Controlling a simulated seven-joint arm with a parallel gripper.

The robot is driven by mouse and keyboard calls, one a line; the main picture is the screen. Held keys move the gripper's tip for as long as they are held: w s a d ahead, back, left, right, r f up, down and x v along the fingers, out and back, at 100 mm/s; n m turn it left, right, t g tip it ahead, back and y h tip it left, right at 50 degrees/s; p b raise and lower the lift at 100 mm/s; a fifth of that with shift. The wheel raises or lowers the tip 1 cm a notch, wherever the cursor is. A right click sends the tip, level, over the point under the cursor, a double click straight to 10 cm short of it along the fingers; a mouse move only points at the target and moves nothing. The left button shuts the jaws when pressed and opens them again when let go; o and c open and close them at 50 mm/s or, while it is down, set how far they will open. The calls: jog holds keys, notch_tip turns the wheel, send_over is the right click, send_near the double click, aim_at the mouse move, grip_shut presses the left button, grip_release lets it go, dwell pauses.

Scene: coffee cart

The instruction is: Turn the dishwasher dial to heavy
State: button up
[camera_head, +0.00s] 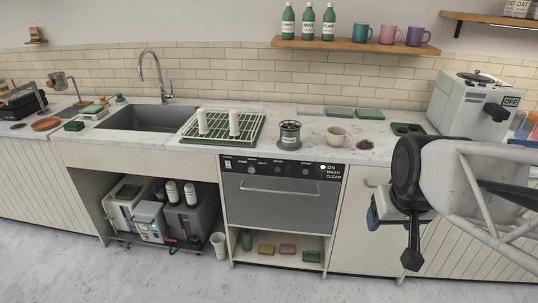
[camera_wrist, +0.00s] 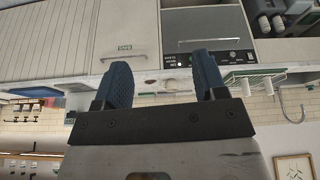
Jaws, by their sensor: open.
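The dishwasher (camera_head: 278,205) is built in under the counter, its grey door shut. Its dark control panel (camera_head: 306,170) runs along the top, with a small grey dial (camera_head: 251,170) on the left half among tiny labels. Which label the dial points to is too small to tell. My gripper (camera_head: 373,213) is to the right of the dishwasher, in front of the cabinet door. In the wrist view, which is upside down, my gripper (camera_wrist: 162,62) is open and empty with two blue fingers. The panel (camera_wrist: 232,57) shows there just beyond the right finger, apart from it.
A grey coffee machine (camera_head: 462,103) stands at right. An open shelf (camera_head: 268,261) with sponges is below the dishwasher. The floor in front is clear.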

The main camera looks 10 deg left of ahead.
jog(key=w+a+f+n+t+y, duration=0.1)
jog(key=w+a+f+n+t, duration=0.15)
jog(key=w+a, duration=0.7)
jog(key=w+a+f+n+t+y, duration=0.1)
jog(key=w+a+f+n+t, duration=0.2)
jog(key=w, duration=1.4)
jog(key=w+a+f+n+t+y, duration=0.1)
jog(key=w+a+f+t, duration=0.3)
jog(key=w, duration=1)
jog(key=w+a+f+n+t+y, duration=0.1)
jog(key=w+a+f+n+t, duration=0.2)
jog(key=w+a+f, duration=0.7)
jog(key=n+t+y, duration=0.2)
jog(key=n+t, duration=0.1)
send_near(252, 171)
jog(key=shift+w+a+r, duration=0.15)
jog(key=shift+w, duration=0.4)
jog(key=shift+w, duration=0.1)
jog(key=shift+x, duration=3.8)
